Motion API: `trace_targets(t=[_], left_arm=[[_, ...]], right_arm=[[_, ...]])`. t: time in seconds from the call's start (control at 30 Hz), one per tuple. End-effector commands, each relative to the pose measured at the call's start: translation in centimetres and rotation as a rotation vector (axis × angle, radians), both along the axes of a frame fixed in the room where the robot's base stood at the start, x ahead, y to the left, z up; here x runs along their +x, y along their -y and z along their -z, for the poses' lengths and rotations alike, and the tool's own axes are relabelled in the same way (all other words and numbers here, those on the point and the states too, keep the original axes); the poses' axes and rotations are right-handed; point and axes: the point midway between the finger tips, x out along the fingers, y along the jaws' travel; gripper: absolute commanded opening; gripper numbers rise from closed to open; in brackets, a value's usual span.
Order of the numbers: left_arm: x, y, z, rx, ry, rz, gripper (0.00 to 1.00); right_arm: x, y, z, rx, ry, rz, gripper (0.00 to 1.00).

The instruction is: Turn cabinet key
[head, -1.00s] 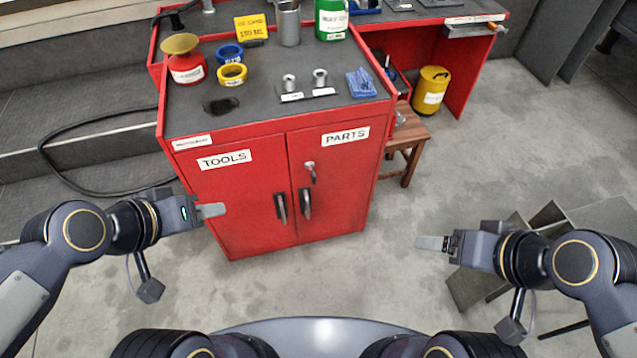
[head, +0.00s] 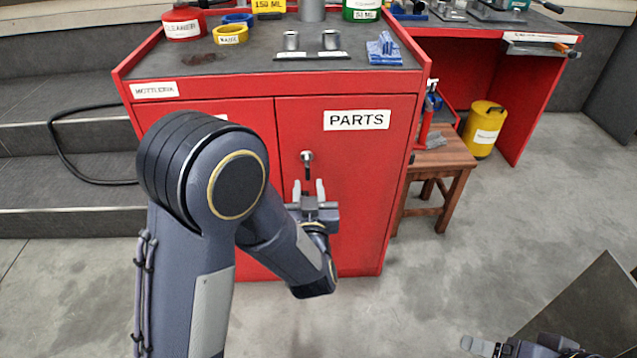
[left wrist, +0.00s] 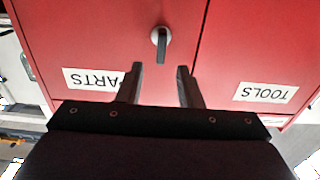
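The red cabinet (head: 350,230) stands in front of me, with a PARTS label on its right door. The key (head: 307,163) sits in a round silver lock on that door, its dark part hanging down. My left gripper (head: 308,188) is open and empty, just below the key in the head view. In the left wrist view the key (left wrist: 161,44) shows beyond and between the open fingertips (left wrist: 159,70), apart from them. My left arm hides the TOOLS door and the door handles in the head view. My right gripper (head: 480,346) is at the bottom right, far from the cabinet; its opening is unclear.
Two small metal cups (head: 330,40), a blue cloth (head: 383,48) and rings (head: 231,35) lie on the cabinet top. A wooden stool (head: 445,158) with a red bottle (head: 427,115) stands to the right.

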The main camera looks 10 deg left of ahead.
Motion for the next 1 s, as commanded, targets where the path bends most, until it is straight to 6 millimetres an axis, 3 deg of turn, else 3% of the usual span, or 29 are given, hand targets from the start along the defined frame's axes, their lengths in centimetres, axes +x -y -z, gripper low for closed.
trace_targets(t=[0.5, 0.87, 1.0], left_arm=[[6.6, -2.0, 0.0, 0.002, 0.006, -0.004, 0.33], [7.4, -2.2, -0.1, 0.003, 0.003, -0.002, 0.33], [7.3, -2.2, -0.1, 0.002, 0.004, -0.002, 0.17]], right_arm=[[0.0, 0.0, 1.6, 0.0, 0.001, 0.0, 0.79], [0.0, 0.0, 1.7, 0.0, 0.0, 0.0, 0.79], [0.0, 0.0, 1.7, 0.0, 0.0, 0.0, 0.79]])
